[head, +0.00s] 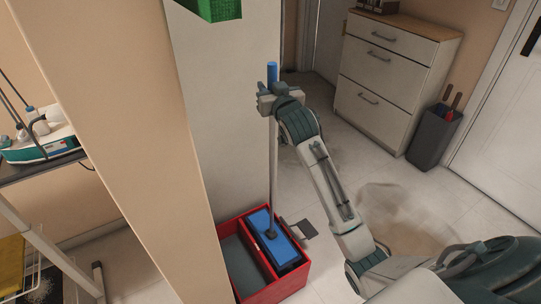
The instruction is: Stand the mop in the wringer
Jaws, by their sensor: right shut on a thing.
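The mop has a pale pole (273,165) with a blue top end (272,72). Its blue flat head (272,240) is at the bottom of the pole. My right gripper (268,101) is shut on the pole just below the blue end and holds it nearly upright. The red wringer bucket (279,290) stands on the floor against the wall. The mop head is over or in its right-hand part; I cannot tell how deep it sits. A grey compartment (240,267) shows at the bucket's left. My left gripper is out of view.
A wall corner (150,130) stands close on the left. A white drawer cabinet (385,85) and a dark umbrella bin (434,137) stand at the back right. A brown stain (395,205) marks the floor. An ironing shelf (40,165) is far left.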

